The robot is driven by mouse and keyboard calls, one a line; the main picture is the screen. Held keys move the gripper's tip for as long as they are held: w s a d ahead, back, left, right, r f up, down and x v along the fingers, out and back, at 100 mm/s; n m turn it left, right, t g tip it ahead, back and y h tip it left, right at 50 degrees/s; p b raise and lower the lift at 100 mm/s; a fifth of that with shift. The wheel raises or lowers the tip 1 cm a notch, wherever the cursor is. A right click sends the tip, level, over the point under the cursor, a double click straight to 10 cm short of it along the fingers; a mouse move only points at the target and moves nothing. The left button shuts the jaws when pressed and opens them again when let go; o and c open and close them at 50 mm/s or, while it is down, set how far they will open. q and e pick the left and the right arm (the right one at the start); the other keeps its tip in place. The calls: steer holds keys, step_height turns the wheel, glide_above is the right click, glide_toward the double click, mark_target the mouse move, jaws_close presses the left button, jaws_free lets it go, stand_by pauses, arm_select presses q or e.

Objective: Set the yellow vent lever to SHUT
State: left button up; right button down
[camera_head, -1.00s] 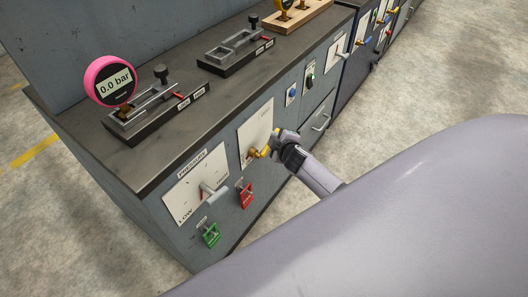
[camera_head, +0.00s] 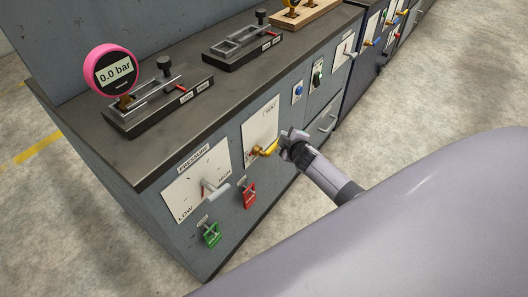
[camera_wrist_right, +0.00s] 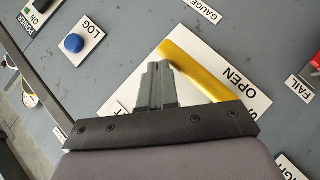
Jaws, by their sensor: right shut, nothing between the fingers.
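The yellow vent lever (camera_head: 265,151) sticks out from a white plate (camera_head: 262,122) on the front of the grey cabinet. In the right wrist view the lever (camera_wrist_right: 205,70) crosses its white plate (camera_wrist_right: 222,50) diagonally, beside the printed word OPEN. Another word on the plate is cut off. My right gripper (camera_head: 284,136) is beside the lever's outer end, on its right in the head view. In the wrist view its fingers (camera_wrist_right: 158,85) are together and empty, next to the lever; I cannot tell whether they touch it. My left gripper is out of view.
A PRESSURE plate with a grey lever (camera_head: 215,189) is to the left. Green (camera_head: 211,235) and red (camera_head: 249,194) tagged switches sit below. A blue LOG button (camera_wrist_right: 74,43) is near the gripper. Floor space lies in front.

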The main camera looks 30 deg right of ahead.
stand_by(0.4)
steer(key=s+d+r+p, duration=0.2)
steer(key=s+r+p, duration=0.4)
steer(key=r, duration=0.5)
steer(key=shift+s+d+p, duration=0.3)
steer(key=shift+s+p, duration=0.05)
steer(key=shift+p, duration=0.75)
steer(key=s+a+f+m+g+y, duration=0.2)
steer(key=s+a+m+y, duration=0.3)
steer(key=s+a, duration=1.7)
steer(key=shift+s+a+f+m+y, duration=0.3)
steer(key=shift+f+m, duration=0.2)
steer(key=shift+m, duration=0.3)
